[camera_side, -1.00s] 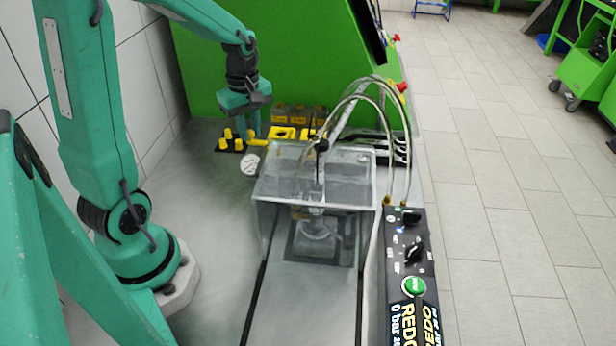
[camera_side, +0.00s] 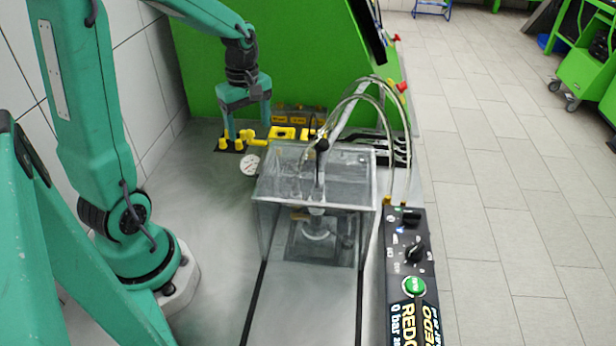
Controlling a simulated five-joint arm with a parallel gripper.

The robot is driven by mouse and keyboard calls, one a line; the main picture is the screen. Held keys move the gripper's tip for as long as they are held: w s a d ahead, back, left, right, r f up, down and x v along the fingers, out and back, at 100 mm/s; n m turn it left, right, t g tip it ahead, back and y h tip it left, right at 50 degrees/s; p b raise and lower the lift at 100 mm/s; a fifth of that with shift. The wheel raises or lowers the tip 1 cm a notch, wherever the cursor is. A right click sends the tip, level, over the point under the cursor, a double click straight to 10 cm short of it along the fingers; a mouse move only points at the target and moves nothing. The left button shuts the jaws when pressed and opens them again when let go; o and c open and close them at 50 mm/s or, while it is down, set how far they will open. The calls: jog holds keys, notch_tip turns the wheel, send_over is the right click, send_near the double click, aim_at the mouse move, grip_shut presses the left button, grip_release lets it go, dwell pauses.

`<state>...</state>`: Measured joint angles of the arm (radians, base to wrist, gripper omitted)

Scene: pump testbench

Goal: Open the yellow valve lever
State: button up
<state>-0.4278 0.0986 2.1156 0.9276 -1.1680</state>
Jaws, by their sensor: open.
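My gripper (camera_side: 248,126) is open at the back left of the bench, pointing down. One finger is at the left, the other at the right and farther back. Between and just below the fingers are yellow valve parts (camera_side: 247,137), partly hidden by the left finger. A yellow valve body (camera_side: 283,133) continues to the right of the right finger. I cannot tell which yellow part is the lever, or whether a finger touches it.
A clear box (camera_side: 315,190) stands mid-bench, with hoses (camera_side: 350,97) arching above it. A round gauge (camera_side: 250,164) sits left of the box. A black control panel (camera_side: 408,262) is at the right. The bench (camera_side: 205,225) is bare at the left.

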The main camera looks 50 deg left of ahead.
aim_at(251, 133)
jog(key=shift+r, duration=2.35)
jog(key=shift+s+d+r+m, duration=0.1)
jog(key=shift+d+r+m, duration=0.2)
jog(key=shift+d, duration=0.1)
jog(key=s+d+r+m+t, duration=0.2)
jog(key=s+d+m, duration=0.2)
jog(key=d+m, duration=0.3)
jog(key=s+d+r+m+t, duration=0.3)
jog(key=s+d+m, duration=0.2)
jog(key=m, duration=0.5)
jog(key=shift+s+d+m+t, duration=0.2)
jog(key=shift+d+m+t, duration=0.1)
jog(key=shift+d, duration=0.6)
